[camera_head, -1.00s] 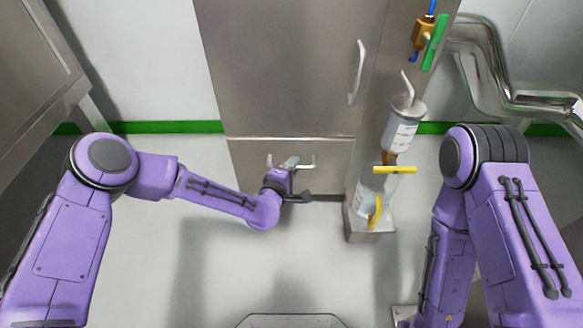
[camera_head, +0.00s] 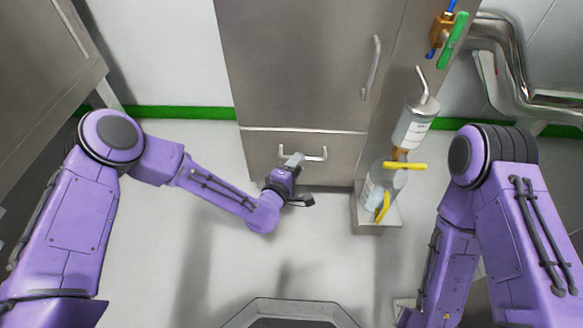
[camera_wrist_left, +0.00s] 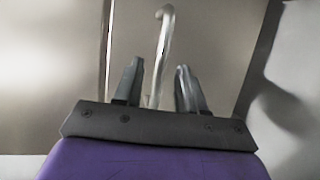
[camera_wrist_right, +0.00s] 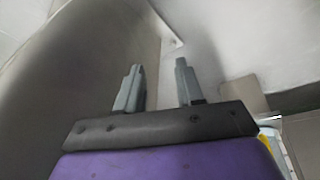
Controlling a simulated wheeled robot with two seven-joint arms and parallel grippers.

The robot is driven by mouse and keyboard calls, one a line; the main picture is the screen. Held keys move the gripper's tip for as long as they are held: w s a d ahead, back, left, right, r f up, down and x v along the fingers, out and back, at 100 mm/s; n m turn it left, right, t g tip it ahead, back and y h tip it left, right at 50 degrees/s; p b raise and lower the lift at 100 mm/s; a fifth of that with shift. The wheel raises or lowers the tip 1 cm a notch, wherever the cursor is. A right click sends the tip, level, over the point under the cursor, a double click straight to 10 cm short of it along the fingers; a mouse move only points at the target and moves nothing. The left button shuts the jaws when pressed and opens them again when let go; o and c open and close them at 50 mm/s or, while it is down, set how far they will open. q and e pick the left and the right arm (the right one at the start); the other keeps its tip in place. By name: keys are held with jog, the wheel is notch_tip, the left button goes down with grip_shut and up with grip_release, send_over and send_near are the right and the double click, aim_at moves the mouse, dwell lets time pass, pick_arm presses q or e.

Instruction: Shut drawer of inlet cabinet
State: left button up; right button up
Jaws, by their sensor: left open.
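The inlet cabinet (camera_head: 300,70) is a tall grey metal body at the back middle in the head view. Its drawer front (camera_head: 345,172) is at the bottom, with a light seam along its top. I cannot tell how far out it stands. A U-shaped metal handle (camera_head: 318,155) is on the drawer front. My left gripper (camera_head: 296,160) is open in front of the handle's left part. In the left wrist view the handle (camera_wrist_left: 163,45) appears between and beyond the fingers; contact is unclear. My right gripper (camera_wrist_right: 158,85) is open and empty, beside a grey surface.
A bottle (camera_head: 412,125) and a clear vessel with yellow handles (camera_head: 405,166) stand at the cabinet's right side, on a low ledge (camera_head: 366,222). Shiny pipes (camera_head: 500,70) are at the upper right. The pale floor (camera_head: 215,260) in front is clear.

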pick_arm(q)
jog(key=p+v, duration=0.1)
jog(key=v, duration=0.4)
jog(key=shift+s+a+r, duration=0.1)
jog(key=shift+s+a, duration=0.1)
jog(key=shift+s, duration=0.15)
pick_arm(e)
jog(key=shift+w+d+r+m+t+h, duration=0.15)
jog(key=shift+w+r+m+t, duration=0.1)
jog(key=shift+r, duration=0.35)
jog(key=shift+w+d+r+m+t+h, duration=0.15)
jog(key=shift+w+r+m, duration=0.1)
jog(key=shift+r, duration=0.3)
jog(key=shift+a, duration=0.1)
